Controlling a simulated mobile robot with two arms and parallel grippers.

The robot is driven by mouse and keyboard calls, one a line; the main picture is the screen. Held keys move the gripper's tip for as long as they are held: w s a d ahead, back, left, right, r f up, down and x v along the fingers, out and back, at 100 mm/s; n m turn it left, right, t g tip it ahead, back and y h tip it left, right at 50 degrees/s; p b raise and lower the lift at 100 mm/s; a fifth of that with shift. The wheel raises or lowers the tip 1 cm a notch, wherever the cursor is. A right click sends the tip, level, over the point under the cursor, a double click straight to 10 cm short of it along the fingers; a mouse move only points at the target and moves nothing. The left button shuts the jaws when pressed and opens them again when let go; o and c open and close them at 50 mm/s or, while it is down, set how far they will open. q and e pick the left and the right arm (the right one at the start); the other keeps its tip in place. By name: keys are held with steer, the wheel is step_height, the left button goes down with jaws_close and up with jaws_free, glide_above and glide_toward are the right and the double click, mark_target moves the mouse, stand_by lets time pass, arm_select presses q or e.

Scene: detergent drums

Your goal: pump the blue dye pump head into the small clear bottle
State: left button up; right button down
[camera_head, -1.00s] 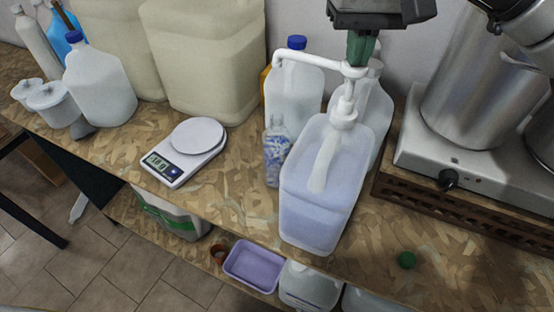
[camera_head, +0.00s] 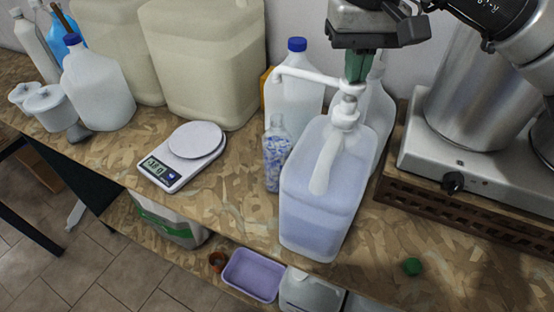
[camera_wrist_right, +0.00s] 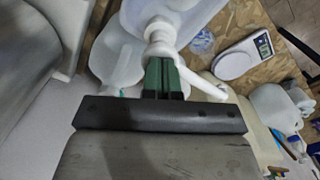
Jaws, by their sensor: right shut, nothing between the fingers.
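The white pump head (camera_head: 345,88) sits on a large translucent jug of blue liquid (camera_head: 322,205). Its spout reaches left, ending above the small clear bottle (camera_head: 276,155), which stands upright beside the jug and looks mottled blue. My right gripper (camera_head: 356,68) is shut and empty, its green fingertips down on top of the pump head, which sits low with little stem showing. In the right wrist view, the green fingers (camera_wrist_right: 162,66) are together at the white pump (camera_wrist_right: 160,40). My left gripper is not in view.
A kitchen scale (camera_head: 182,158) stands left of the bottle. White jugs (camera_head: 296,95) stand behind. A hot plate (camera_head: 470,170) with a metal pot (camera_head: 465,105) is at right.

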steer(key=shift+r+p, duration=2)
steer(key=shift+r, duration=0.9)
steer(key=shift+f, duration=0.1)
steer(key=shift+f+b, duration=2.45)
steer(key=shift+f, duration=0.75)
steer(key=shift+r, duration=0.15)
steer(key=shift+r+p, duration=2.4)
steer(key=shift+r, duration=0.75)
steer(key=shift+r, duration=0.1)
